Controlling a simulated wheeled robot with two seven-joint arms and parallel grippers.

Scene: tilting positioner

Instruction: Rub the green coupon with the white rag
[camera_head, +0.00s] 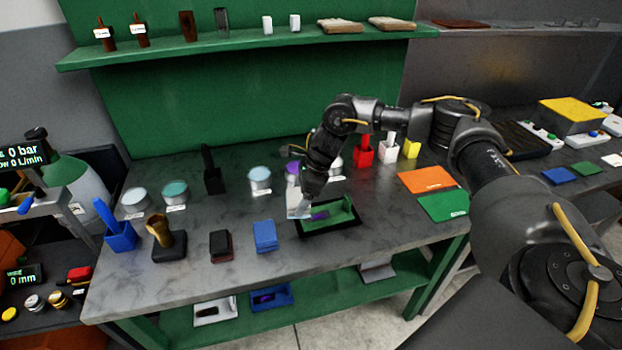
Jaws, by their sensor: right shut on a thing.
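My right gripper (306,194) reaches down over the middle of the grey bench, shut on a pale, whitish thing that looks like the white rag (298,208). The rag is at the left end of a black tray (330,233). In the tray lies a green piece, which looks like the green coupon (340,211), with a purple patch at its left part. The rag partly covers the tray's left end; I cannot tell whether it touches the coupon. My left gripper is not in view.
A blue block (265,236) and a dark red-black block (221,245) stand left of the tray. An orange sheet (427,180) and a green sheet (443,206) lie to the right. Several tins and coloured holders line the back. A green shelf (250,47) hangs above.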

